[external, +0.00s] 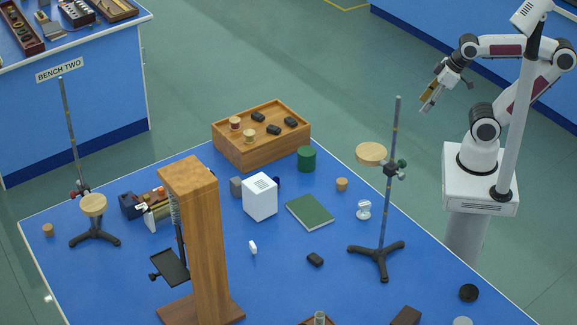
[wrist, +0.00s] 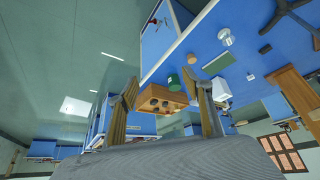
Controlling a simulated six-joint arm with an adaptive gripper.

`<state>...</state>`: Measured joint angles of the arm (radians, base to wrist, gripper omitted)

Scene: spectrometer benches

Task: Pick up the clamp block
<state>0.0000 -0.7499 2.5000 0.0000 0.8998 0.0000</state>
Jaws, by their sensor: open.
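My gripper (external: 431,96) is raised at the upper right, off the table's edge and far from the small blocks. In the wrist view its two fingers (wrist: 163,82) stand apart with nothing held between them. I cannot tell for sure which piece is the clamp block. A small black block (external: 315,259) lies alone on the blue bench, left of the right stand's foot. Several similar black blocks (external: 290,122) lie in the wooden tray (external: 262,152). A grey block (external: 236,187) sits beside the white box.
A tall stand (external: 389,215) with a round wooden plate rises near my side of the blue bench (external: 285,285). A wooden column (external: 208,250), white box (external: 260,197), green book (external: 310,212) and green cylinder (external: 306,159) stand around the middle. Free room lies around the lone black block.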

